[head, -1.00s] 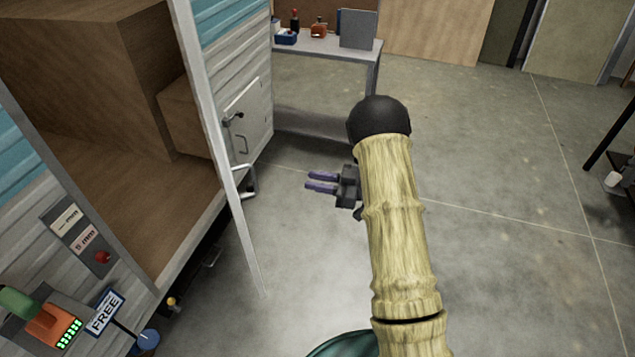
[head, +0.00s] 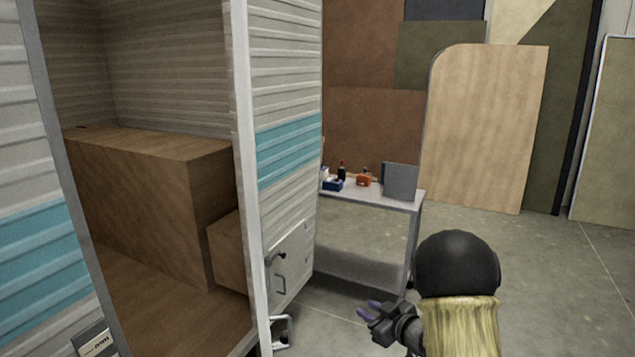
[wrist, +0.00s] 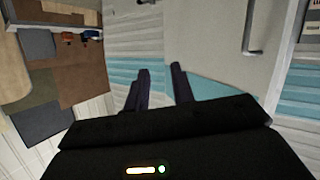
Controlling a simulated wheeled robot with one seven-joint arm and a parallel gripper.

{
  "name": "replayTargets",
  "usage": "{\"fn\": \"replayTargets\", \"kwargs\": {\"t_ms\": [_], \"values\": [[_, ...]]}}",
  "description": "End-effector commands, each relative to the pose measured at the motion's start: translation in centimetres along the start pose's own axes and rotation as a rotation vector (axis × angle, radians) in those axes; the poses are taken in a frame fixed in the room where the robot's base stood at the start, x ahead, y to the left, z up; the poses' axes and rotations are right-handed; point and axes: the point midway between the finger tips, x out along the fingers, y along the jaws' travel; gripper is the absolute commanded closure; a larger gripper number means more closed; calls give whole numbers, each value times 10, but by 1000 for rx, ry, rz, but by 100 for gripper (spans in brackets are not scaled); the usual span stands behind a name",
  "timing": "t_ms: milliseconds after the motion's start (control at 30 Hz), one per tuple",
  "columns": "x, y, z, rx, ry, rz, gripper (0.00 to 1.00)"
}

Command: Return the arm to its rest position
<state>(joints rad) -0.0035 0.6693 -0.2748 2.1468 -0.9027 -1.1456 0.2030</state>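My gripper (head: 366,311) is low in the head view, right of the camper's doorway and in front of the workbench. Its two dark fingers (wrist: 160,88) stand apart in the wrist view, with nothing between them. My gripper is open and empty. My arm, with a black rounded joint and a straw-coloured link, rises from the bottom edge of the head view; its lower part is cut off.
The camper's side (head: 288,150) has a small hatch door (head: 290,262) with a latch and handle. Its doorway shows wooden boxes (head: 150,195). A workbench (head: 375,197) holds small items and a grey panel. Wooden boards (head: 487,130) lean behind. Concrete floor (head: 545,270) is free at right.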

Motion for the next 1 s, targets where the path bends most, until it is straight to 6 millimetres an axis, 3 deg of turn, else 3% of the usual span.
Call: {"fn": "replayTargets", "kwargs": {"t_ms": [200, 367, 567, 800, 1000], "values": [[-39, 15, -7, 83, -227, 213, 76], [-78, 6, -1, 181, -410, 316, 76], [-137, -30, 9, 334, -647, 376, 76], [-210, -101, 16, 531, -920, 349, 76], [-238, -137, 18, 612, -1029, 310, 76]]}}
